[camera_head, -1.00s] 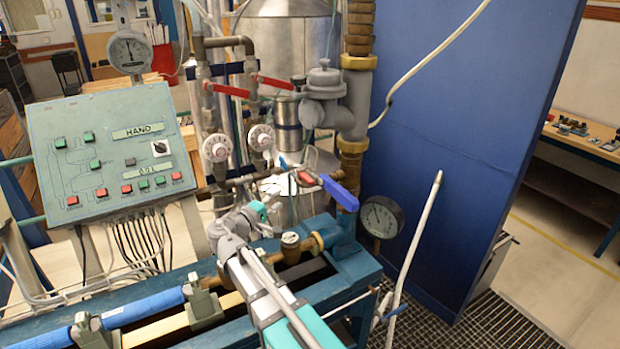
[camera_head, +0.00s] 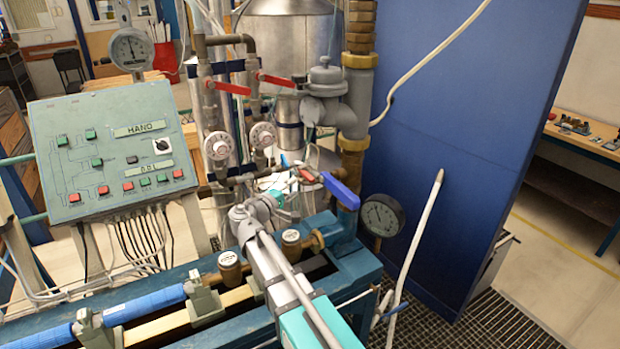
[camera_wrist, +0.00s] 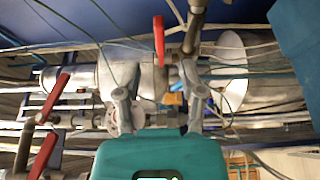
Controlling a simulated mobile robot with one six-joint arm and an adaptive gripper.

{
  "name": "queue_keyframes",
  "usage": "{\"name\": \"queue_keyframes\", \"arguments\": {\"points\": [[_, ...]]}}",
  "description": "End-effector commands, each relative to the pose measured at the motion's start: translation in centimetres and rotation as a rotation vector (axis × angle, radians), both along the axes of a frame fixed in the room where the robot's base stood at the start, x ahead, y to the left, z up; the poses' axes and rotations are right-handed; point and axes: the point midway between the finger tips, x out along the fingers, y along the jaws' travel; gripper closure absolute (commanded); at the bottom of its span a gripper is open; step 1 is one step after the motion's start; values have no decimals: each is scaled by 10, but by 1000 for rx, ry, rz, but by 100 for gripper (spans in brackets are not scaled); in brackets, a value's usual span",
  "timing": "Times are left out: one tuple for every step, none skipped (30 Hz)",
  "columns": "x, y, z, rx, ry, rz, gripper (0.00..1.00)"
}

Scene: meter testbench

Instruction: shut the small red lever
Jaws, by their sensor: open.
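The small red lever (camera_head: 308,176) sits on the pipework at centre, just left of a larger blue lever handle (camera_head: 341,191). In the wrist view a red lever (camera_wrist: 159,38), which looks like the same one, stands above the gap between my fingers. My gripper (camera_head: 283,188) is just left of and slightly below the small red lever in the head view. It is open and empty, and its two grey fingers (camera_wrist: 160,100) show apart in the wrist view. I see no contact with the lever. The arm hides part of the pipe below.
Two longer red levers (camera_head: 227,88) (camera_head: 275,80) are on the vertical pipes above two white dials (camera_head: 217,146). A pressure gauge (camera_head: 382,216) stands right of the blue handle. A green control panel (camera_head: 112,150) is at left, and a blue wall panel (camera_head: 450,130) at right.

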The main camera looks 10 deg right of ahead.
Motion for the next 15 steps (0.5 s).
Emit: {"name": "queue_keyframes", "arguments": {"points": [[7,-6,0,0,0,-2,49],[9,-10,0,0,0,-3,49],[13,-14,0,0,0,-3,49],[16,-17,0,0,0,-2,49],[19,-21,0,0,0,-2,49],[23,-25,0,0,0,-3,49],[25,-29,0,0,0,-4,49],[28,-32,0,0,0,-3,49],[32,-36,0,0,0,-2,49],[34,-39,0,0,0,-2,49],[36,-42,0,0,0,-3,49],[39,-46,0,0,0,-4,49],[41,-48,0,0,0,-3,49],[43,-50,0,0,0,-2,49],[45,-52,0,0,0,-2,49]]}}
